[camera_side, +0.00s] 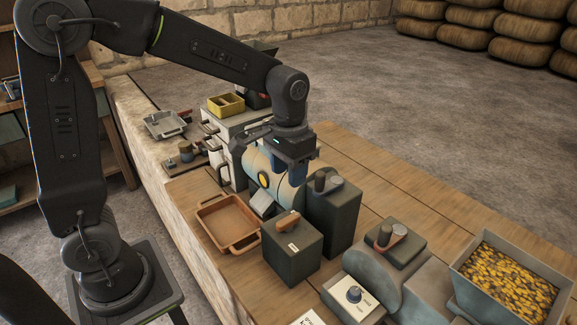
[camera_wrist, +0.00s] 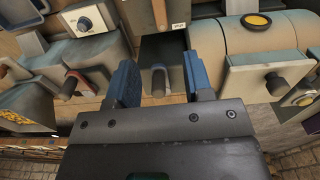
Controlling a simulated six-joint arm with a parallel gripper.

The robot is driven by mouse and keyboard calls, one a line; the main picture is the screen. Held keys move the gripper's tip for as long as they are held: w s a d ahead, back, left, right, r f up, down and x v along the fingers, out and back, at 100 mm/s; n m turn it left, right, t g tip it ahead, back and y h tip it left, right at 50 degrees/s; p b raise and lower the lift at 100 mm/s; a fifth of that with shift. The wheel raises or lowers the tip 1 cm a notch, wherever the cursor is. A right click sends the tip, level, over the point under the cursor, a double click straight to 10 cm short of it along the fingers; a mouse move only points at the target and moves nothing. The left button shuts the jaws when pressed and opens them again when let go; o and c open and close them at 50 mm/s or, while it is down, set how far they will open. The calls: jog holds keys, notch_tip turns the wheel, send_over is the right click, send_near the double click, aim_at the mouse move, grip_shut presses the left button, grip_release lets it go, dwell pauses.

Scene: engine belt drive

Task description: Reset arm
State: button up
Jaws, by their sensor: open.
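My gripper (camera_wrist: 162,85) is open and empty, with its two blue fingers spread apart in the wrist view. Between and beyond the fingers is a dark box with a rounded grey-brown handle (camera_wrist: 158,80). That handle also shows in the side view on top of the tall dark box (camera_side: 333,215). In the side view my arm reaches out over the bench, and my gripper (camera_side: 300,170) hangs above the pale blue cylinder machine with a yellow button (camera_side: 263,180), close to the tall box. The fingertips are partly hidden there.
A shorter dark box with an orange-brown handle (camera_side: 292,250) stands in front. An orange tray (camera_side: 228,224) lies left of it. A bin of yellow pieces (camera_side: 510,280) stands at right, near a dark lever box (camera_side: 395,242). A yellow box (camera_side: 226,104) sits behind. Bare wood (camera_side: 440,215) lies along the far edge.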

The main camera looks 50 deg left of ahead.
jog(key=shift+r, duration=0.35)
jog(key=s+r+t, duration=0.2)
jog(key=s+r, duration=0.1)
jog(key=s, duration=0.5)
jog(key=s+a+r+t, duration=0.1)
jog(key=s+r+t, duration=0.2)
jog(key=s, duration=0.4)
jog(key=shift+s+t, duration=0.3)
jog(key=shift+s, duration=0.05)
jog(key=shift+c, duration=0.2)
